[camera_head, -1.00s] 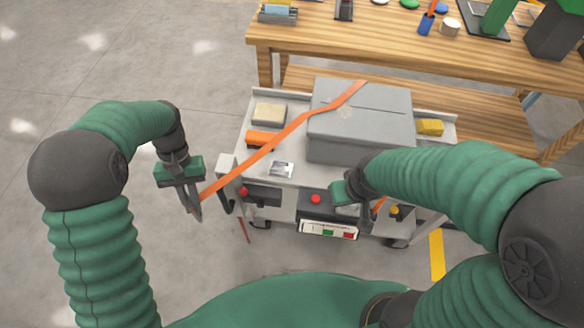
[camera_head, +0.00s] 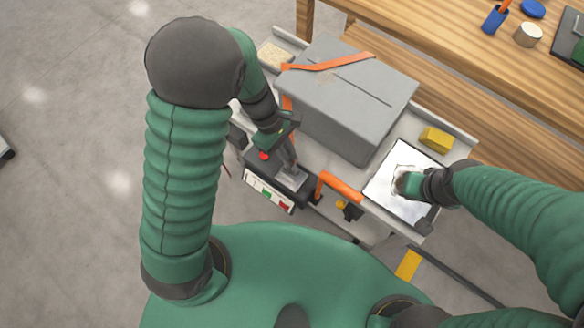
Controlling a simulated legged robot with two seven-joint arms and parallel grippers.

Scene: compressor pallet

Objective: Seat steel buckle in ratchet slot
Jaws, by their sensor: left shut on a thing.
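My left gripper (camera_head: 287,155) points down at the front of the cart, shut on the steel buckle at the strap's end. The buckle is mostly hidden by the fingers. The grey metal ratchet (camera_head: 293,180) is right at the fingertips, beside the red button. I cannot tell whether the buckle is inside its slot. The orange strap (camera_head: 330,63) crosses the grey box and drops down its left side, then goes behind my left arm. My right gripper (camera_head: 402,184) is over a shiny square plate (camera_head: 385,197) at the cart's right; its fingers are not clear.
The large grey box (camera_head: 345,90) stands close behind the ratchet. A yellow block (camera_head: 436,139) lies on the cart's right side. A white panel (camera_head: 268,191) is at the front. A wooden bench (camera_head: 430,55) stands behind.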

